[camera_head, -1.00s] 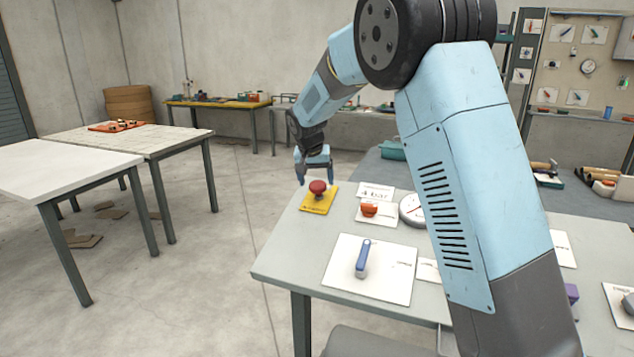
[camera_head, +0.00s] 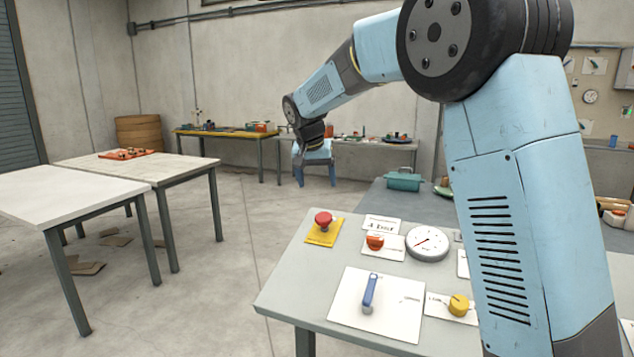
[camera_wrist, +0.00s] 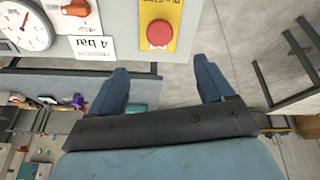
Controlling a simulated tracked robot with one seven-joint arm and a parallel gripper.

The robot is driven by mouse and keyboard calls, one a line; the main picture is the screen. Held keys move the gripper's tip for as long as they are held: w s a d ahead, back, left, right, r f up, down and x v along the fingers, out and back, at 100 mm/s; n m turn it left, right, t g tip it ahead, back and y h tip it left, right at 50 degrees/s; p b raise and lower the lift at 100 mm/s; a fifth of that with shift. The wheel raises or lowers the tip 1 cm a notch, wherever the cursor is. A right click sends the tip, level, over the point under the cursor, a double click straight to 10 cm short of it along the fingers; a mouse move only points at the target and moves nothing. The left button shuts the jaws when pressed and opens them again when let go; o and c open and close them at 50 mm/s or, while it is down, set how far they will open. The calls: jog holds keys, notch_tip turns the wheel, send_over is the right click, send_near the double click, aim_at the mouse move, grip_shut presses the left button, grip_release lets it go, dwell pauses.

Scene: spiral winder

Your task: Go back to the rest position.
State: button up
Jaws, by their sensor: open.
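My gripper (camera_head: 314,172) hangs in the air beyond the far left corner of the control table (camera_head: 290,288), pointing down. Its two blue fingers are apart and empty in the wrist view (camera_wrist: 162,88). A red mushroom button (camera_head: 324,218) on a yellow plate (camera_head: 323,238) sits at the table's far left corner, clear of my gripper. The button also shows at the top of the wrist view (camera_wrist: 160,33). Beside it are an orange knob (camera_head: 375,241), a white dial gauge (camera_head: 427,244), a blue lever (camera_head: 369,290) and a yellow knob (camera_head: 459,304).
A white table (camera_head: 60,190) and a table with an orange tray (camera_head: 126,154) stand at the left. A long yellow-edged bench (camera_head: 225,134) runs along the back wall. A teal box (camera_head: 403,180) sits behind the control table.

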jog(key=s+d+r+y, duration=0.1)
jog(key=s+d+r, duration=0.2)
jog(key=s+d, duration=0.55)
jog(key=s+d+r, duration=0.3)
jog(key=s+d, duration=0.4)
jog(key=d, duration=0.3)
jog(key=s+d+f, duration=0.2)
jog(key=s, duration=0.5)
jog(key=s+d+f, duration=0.2)
jog(key=s+d, duration=0.1)
jog(key=s, duration=0.5)
jog(key=s+d+f+n+t, duration=0.1)
jog(key=s+d+f, duration=0.2)
jog(key=s, duration=0.5)
jog(key=shift+s+d, duration=0.15)
jog(key=shift+s, duration=0.1)
